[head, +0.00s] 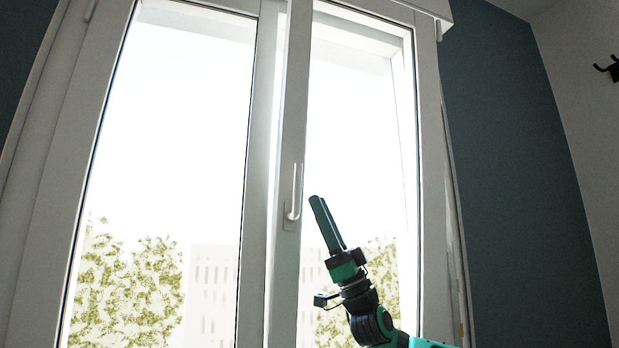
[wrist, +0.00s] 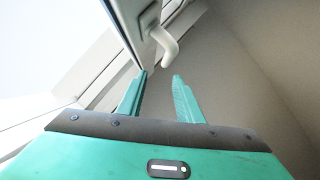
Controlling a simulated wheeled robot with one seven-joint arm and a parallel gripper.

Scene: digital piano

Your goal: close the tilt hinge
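A white two-part window (head: 260,120) fills most of the head view. The middle stile (head: 291,110) carries an upright white handle (head: 297,190), which also shows as a curved white lever in the wrist view (wrist: 166,45). The stile overlaps the top frame and seems to stand out from it; how far it is tilted I cannot tell, and its top is cut off. My green gripper (head: 317,199) points up, just right of the handle in the head view. In the wrist view its two fingers (wrist: 160,76) are apart with nothing between them. The handle lies just beyond the tips, apparently apart from them.
A dark blue-grey wall (head: 510,150) stands right of the window, with a pale wall (head: 585,130) beyond it. A dark hook (head: 607,69) is on the pale wall. The space around my gripper in front of the right pane looks clear.

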